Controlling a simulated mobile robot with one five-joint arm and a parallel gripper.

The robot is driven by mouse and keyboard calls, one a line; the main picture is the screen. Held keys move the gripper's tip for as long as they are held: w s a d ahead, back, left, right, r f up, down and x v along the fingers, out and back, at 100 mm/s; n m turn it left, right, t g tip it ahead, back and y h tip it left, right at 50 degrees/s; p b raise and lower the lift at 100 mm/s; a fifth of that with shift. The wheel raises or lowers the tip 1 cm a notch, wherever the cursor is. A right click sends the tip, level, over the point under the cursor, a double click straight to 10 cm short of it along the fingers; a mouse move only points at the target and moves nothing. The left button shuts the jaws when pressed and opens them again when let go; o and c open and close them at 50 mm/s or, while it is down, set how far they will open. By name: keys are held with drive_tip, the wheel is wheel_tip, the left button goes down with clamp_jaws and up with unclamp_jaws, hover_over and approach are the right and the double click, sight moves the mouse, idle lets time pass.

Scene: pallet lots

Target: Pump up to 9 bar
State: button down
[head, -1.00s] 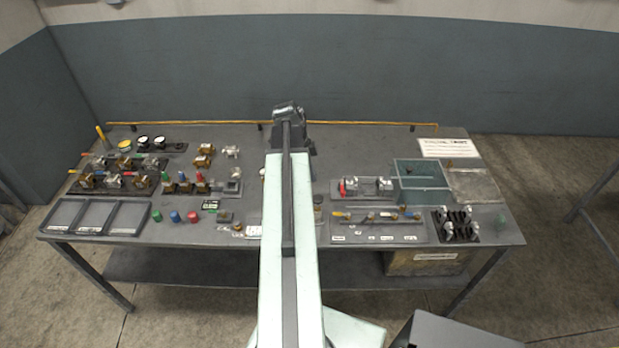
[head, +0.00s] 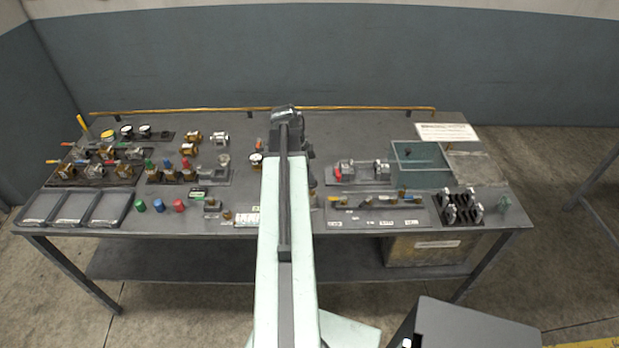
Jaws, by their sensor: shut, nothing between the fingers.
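My arm reaches straight out over the middle of the bench (head: 370,132). My gripper (head: 312,182) is shut and empty; only a dark part of it shows beside the arm, and its fingertips are mostly hidden. A small white-faced gauge (head: 256,159) stands just left of the arm, with a small orange-red part (head: 260,145) behind it. Its reading is too small to tell. My arm covers what lies to its right, so I cannot tell whether a pump body or handle is there.
Brass and steel valves (head: 107,152) crowd the left side. Grey trays (head: 75,208) lie at the front left. A vise-like fixture (head: 362,170), a teal bin (head: 421,163) and a dark rack (head: 459,208) stand right. A brass pipe (head: 370,108) runs along the back edge.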

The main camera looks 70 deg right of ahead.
wheel_tip(320, 180, down, 3)
drive_tip(key=shift+f+b, duration=0.1)
drive_tip(key=shift+b, duration=1)
drive_tip(key=shift+a+r, duration=0.2)
drive_tip(key=shift+r, duration=0.05)
drive_tip(key=s+d+p+v, duration=0.1)
drive_tip(key=p+v, duration=1.3)
drive_tip(key=shift+a+r, duration=0.2)
drive_tip(key=shift+s, duration=0.15)
